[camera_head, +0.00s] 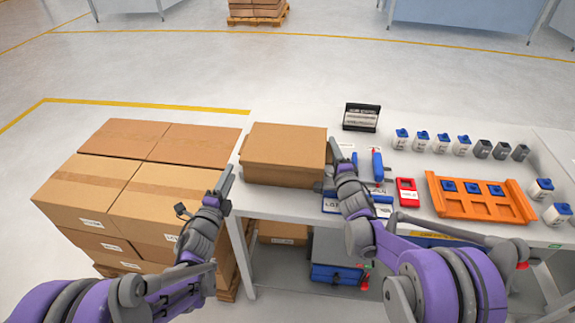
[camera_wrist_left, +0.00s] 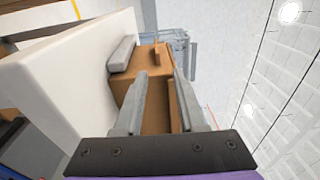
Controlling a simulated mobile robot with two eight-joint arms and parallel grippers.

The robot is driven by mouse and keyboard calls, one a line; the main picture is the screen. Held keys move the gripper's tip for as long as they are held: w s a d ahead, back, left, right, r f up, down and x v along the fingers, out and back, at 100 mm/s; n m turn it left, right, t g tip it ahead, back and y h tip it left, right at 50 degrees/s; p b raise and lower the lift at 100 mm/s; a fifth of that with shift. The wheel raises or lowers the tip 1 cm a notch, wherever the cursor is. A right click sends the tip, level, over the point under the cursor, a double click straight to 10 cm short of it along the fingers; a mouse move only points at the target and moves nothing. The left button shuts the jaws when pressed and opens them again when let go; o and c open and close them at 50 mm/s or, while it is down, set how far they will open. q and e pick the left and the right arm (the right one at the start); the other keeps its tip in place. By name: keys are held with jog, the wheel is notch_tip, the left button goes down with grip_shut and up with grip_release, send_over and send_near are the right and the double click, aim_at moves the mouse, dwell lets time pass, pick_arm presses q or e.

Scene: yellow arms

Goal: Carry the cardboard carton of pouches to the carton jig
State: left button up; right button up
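A closed brown cardboard carton (camera_head: 285,145) sits on the left end of the white workbench; its contents are hidden. My left gripper (camera_head: 225,183) is just left of the carton, near the bench's left edge, with a visible gap to it. In the left wrist view its two fingers (camera_wrist_left: 162,103) are spread, with brown cardboard (camera_wrist_left: 152,70) beyond them. My right gripper (camera_head: 333,160) is close against the carton's right side; I cannot tell whether it touches or how wide its fingers are. I cannot make out a carton jig for certain.
Stacked cartons (camera_head: 135,185) on a pallet stand left of the bench. An orange holder (camera_head: 480,205), a red device (camera_head: 407,192), a black-framed display (camera_head: 361,117) and several small bottles (camera_head: 441,142) occupy the bench right of the carton. A blue crate (camera_head: 337,273) is underneath.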

jog(key=s, duration=0.3)
jog(key=s+d, duration=0.1)
jog(key=s, duration=0.7)
jog(key=shift+s+d+f, duration=0.15)
jog(key=shift+d+f, duration=0.1)
jog(key=shift+d, duration=0.15)
